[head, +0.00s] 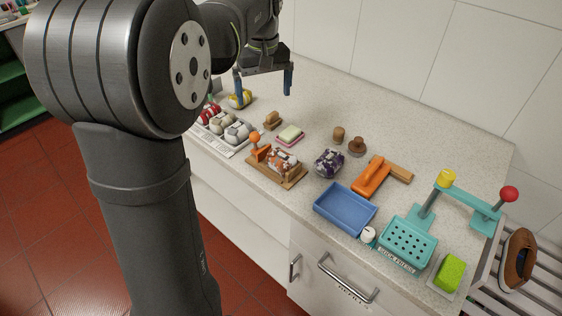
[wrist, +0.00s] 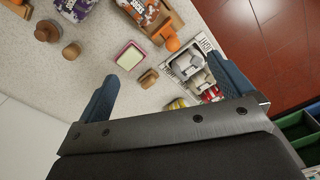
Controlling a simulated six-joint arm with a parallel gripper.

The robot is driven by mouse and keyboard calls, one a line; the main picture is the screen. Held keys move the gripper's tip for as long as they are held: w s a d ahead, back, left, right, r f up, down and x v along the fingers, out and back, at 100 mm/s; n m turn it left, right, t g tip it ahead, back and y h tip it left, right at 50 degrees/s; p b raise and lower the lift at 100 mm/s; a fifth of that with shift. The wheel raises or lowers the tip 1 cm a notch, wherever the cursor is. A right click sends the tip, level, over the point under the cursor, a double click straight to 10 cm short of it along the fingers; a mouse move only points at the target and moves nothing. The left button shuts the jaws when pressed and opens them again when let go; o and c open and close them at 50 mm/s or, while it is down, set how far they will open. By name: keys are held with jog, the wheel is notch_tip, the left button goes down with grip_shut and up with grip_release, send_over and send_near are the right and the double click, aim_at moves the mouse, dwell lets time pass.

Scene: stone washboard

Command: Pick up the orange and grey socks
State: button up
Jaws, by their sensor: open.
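The orange and grey socks (head: 284,162) look like a rolled bundle patterned in orange, white and grey. They rest on a wooden board (head: 290,183) with an orange knob at its left end. The bundle also shows at the top edge of the wrist view (wrist: 139,10), partly cut off. My gripper (head: 263,84) is open and empty, above the back left of the counter, well apart from the socks.
A purple patterned bundle (head: 328,163) lies right of the board. A tray of red, beige and grey bundles (head: 224,125) stands to the left. Behind the board are a soap dish (head: 290,135) and brown brush (head: 272,120). A blue tray (head: 345,206) sits front right.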

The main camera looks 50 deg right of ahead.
jog(key=s+m, duration=0.3)
jog(key=m, duration=1)
send_over(281, 155)
notch_tip(281, 155, down, 11)
jog(key=shift+w+f, duration=0.15)
jog(key=shift+f, duration=2.85)
jog(key=c, duration=1.1)
jog(key=shift+c, duration=0.2)
jog(key=shift+r, duration=0.15)
